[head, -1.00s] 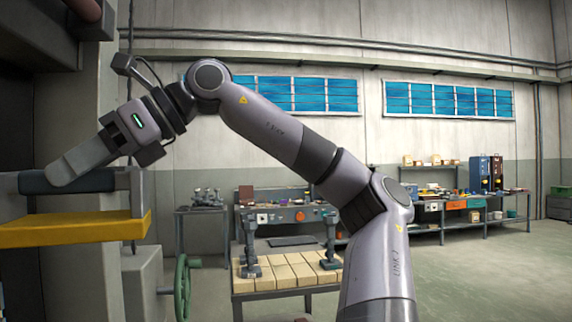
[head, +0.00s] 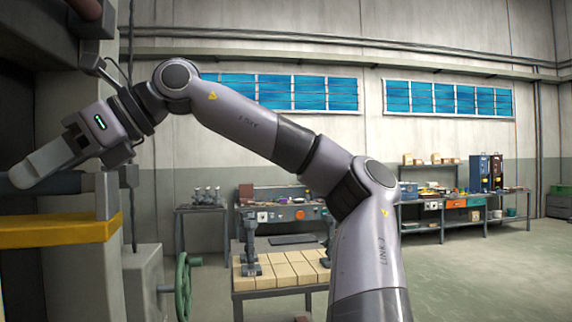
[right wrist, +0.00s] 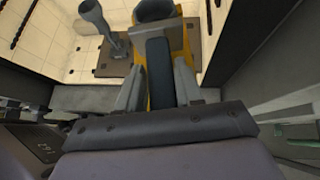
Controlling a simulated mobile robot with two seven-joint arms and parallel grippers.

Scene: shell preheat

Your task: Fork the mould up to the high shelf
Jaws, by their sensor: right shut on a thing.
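My right gripper (head: 28,176) is shut on the dark bar handle (head: 72,184) of a yellow fork (head: 60,232) at the left edge of the head view. The fork's grey upright joins the handle to the flat yellow part below, which looks roughly level. In the right wrist view, my two grey fingers (right wrist: 158,85) close on the dark handle (right wrist: 158,60), with yellow fork parts (right wrist: 178,48) beyond it. The fork's left end is cut off in the head view. My left gripper is out of view.
A grey machine frame (head: 70,115) stands at the left, with dark ledges (head: 62,48) above the gripper. A green handwheel (head: 183,287) is below right. A tile-topped table (head: 280,272) carries grey posts (head: 250,250). Open floor (head: 480,280) lies at right.

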